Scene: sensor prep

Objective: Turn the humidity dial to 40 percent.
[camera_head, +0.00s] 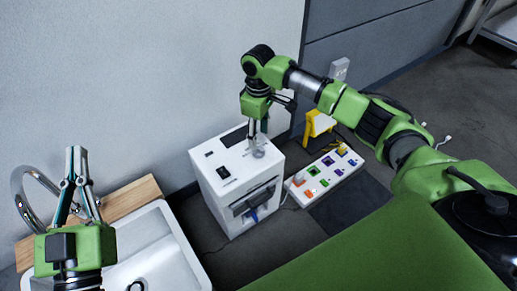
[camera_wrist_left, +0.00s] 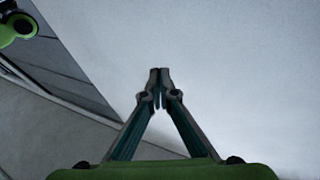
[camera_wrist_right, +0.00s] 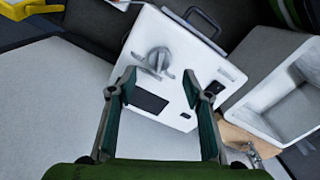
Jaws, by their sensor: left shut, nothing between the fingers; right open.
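A white box-shaped machine (camera_head: 239,181) stands below my right arm. On its top are a dark display panel (camera_head: 233,136), a small black switch (camera_head: 223,172) and a round grey dial (camera_head: 258,152). My right gripper (camera_head: 257,140) points down over the dial and is open. In the right wrist view the dial (camera_wrist_right: 157,60) lies just beyond and between the open fingertips (camera_wrist_right: 165,85), with no clear contact. The dial's setting is too small to read. My left gripper (camera_head: 76,150) is shut and empty, raised at the left; its closed tips (camera_wrist_left: 159,72) show in the left wrist view.
A white sink (camera_head: 180,262) with a wooden board (camera_head: 128,198) and a curved metal tap (camera_head: 17,188) is at the left. A white tray with coloured blocks (camera_head: 347,177) and a yellow stand (camera_head: 316,124) are right of the machine. A wall is close behind.

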